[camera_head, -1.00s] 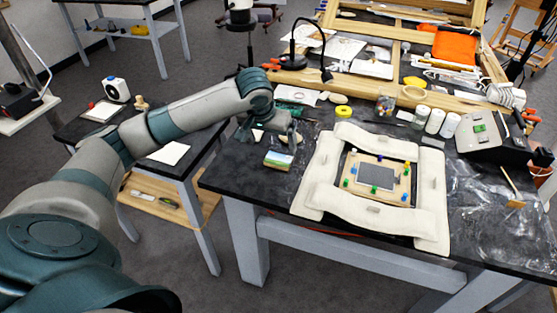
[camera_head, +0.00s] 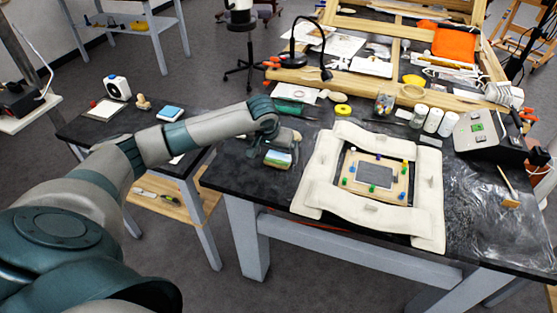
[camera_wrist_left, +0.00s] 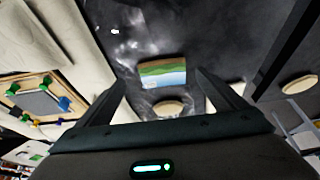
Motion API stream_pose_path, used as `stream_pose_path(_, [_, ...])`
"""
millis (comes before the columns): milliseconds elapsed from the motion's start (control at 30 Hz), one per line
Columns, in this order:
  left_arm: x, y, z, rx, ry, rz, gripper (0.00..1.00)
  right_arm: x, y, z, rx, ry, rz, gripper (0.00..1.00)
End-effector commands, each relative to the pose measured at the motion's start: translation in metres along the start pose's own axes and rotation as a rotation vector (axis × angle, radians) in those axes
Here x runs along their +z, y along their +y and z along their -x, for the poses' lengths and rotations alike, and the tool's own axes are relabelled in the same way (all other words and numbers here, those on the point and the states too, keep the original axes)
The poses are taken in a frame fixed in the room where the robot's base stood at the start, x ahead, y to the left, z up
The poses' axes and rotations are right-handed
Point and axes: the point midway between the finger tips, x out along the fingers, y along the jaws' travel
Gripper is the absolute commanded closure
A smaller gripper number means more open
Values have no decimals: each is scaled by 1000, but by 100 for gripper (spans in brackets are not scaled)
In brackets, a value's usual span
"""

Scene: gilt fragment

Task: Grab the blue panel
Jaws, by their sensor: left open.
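A small panel painted with a landscape (camera_head: 277,159), green above and pale blue below, lies near the left edge of the dark worktable (camera_head: 320,245). My left gripper (camera_head: 284,148) is right at it. In the left wrist view the panel (camera_wrist_left: 163,73) lies ahead between my open left fingers (camera_wrist_left: 160,80), with no visible grip on it. A light-blue flat block (camera_head: 170,113) sits on the side table at the left. I cannot tell from the pictures which of these is the blue panel. My right gripper is out of view.
A padded cream frame (camera_head: 430,190) surrounds a wooden board with coloured pegs (camera_head: 400,195), right of the panel. A wooden oval (camera_wrist_left: 168,107) lies close to my left fingers. A black lamp (camera_head: 293,58) and white jars (camera_head: 432,120) stand behind.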

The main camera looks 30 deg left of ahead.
Motion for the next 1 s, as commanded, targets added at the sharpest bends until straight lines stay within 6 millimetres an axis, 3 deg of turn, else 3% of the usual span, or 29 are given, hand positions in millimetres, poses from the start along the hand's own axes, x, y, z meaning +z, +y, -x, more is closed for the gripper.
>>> stream_pose_path(567, [-10,-5,-48,-1,-1,0,9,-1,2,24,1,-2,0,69])
stream_pose_path(1000, [-10,-5,-50,0,0,-1,9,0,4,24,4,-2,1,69])
